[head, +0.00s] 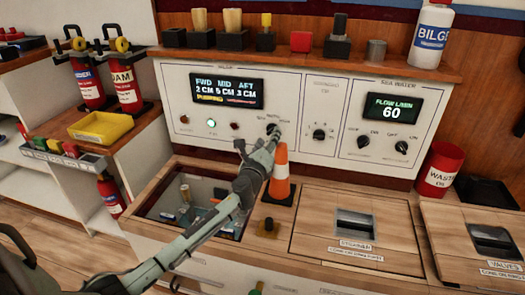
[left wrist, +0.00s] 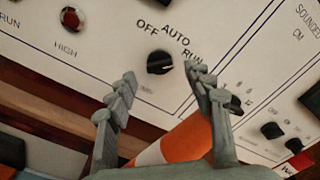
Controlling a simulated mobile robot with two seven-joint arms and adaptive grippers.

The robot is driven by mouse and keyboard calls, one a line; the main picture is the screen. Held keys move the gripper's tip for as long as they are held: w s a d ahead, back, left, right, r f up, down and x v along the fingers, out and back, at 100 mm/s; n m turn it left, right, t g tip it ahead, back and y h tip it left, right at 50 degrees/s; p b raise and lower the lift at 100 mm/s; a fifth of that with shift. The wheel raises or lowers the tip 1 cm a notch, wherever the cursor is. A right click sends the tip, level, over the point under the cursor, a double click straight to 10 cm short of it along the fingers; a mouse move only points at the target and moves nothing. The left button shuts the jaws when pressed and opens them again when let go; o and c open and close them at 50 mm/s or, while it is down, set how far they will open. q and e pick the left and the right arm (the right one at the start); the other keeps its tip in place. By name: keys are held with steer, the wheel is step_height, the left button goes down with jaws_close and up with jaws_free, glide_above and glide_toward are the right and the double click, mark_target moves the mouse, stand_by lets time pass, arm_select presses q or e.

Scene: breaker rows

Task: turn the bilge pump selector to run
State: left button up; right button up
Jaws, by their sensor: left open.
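The bilge pump selector (left wrist: 159,62) is a round black knob on the white panel, under the labels OFF, AUTO and RUN. I cannot tell which label its pointer faces. My left gripper (left wrist: 158,83) is open and empty. Its two fingers frame the knob from below in the left wrist view, the right fingertip near the RUN label. I see no clear contact with the knob. In the head view my left gripper (head: 258,138) is in front of the panel (head: 300,147), below the display, and largely hides the selector. My right gripper is not in view.
An orange and white cone (head: 281,175) stands just below the selector, close to my left gripper; it also shows in the left wrist view (left wrist: 180,145). The display (head: 228,87) reads PUMPING. Other knobs (head: 319,134) are to the right. An open hatch (head: 165,203) lies below left.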

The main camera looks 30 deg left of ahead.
arm_select(q)
steer(key=v, duration=0.9)
steer(key=shift+s, duration=0.15)
